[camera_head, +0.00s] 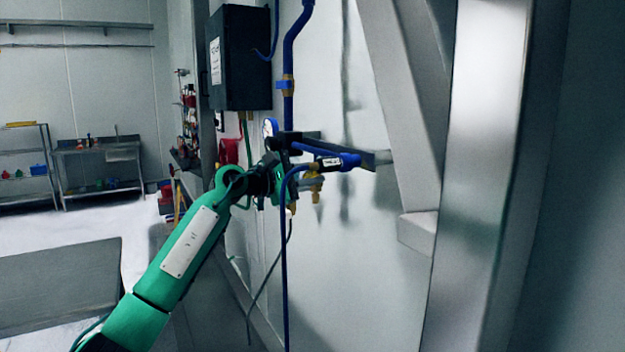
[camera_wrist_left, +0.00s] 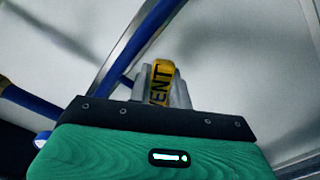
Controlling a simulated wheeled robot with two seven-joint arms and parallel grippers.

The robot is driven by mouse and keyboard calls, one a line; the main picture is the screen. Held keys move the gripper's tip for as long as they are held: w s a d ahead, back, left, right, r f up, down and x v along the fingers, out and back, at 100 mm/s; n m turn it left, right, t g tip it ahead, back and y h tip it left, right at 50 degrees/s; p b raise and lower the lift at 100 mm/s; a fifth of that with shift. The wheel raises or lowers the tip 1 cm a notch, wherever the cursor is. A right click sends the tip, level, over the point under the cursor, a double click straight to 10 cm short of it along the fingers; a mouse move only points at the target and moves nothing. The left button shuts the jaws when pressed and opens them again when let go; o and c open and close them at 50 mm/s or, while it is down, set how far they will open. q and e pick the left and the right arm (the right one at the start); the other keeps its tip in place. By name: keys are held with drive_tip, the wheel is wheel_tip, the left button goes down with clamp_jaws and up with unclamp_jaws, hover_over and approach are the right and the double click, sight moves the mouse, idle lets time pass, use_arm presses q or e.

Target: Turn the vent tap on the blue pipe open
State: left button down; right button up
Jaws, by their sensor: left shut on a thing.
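The vent tap's yellow handle (camera_wrist_left: 161,80) with black "VENT" lettering stands between the grey fingers of my left gripper (camera_wrist_left: 162,90) in the left wrist view. The gripper is shut on this handle. In the head view my left gripper (camera_head: 307,184) is at the pipework by the wall, and the tap is mostly hidden behind it and the hoses. The blue pipe (camera_head: 288,72) comes down the wall above. Blue pipe also crosses the left wrist view (camera_wrist_left: 146,36). My right gripper is not in view.
A round gauge (camera_head: 269,129) sits just above my left wrist. A dark control box (camera_head: 240,58) hangs on the wall. A blue hose (camera_head: 285,270) hangs below the gripper. A thick steel post (camera_head: 487,150) and slanted beam stand to the right.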

use_arm(q)
drive_tip(key=shift+w+a+r+n, duration=0.1)
drive_tip(key=shift+w+r+n, duration=0.05)
drive_tip(key=shift+n, duration=0.25)
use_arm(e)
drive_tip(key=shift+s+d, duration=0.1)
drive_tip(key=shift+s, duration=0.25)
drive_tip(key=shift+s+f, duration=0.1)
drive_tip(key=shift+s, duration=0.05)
use_arm(q)
drive_tip(key=c, duration=1.3)
unclamp_jaws()
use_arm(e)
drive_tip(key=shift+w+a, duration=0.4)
use_arm(q)
drive_tip(key=shift+a, duration=0.1)
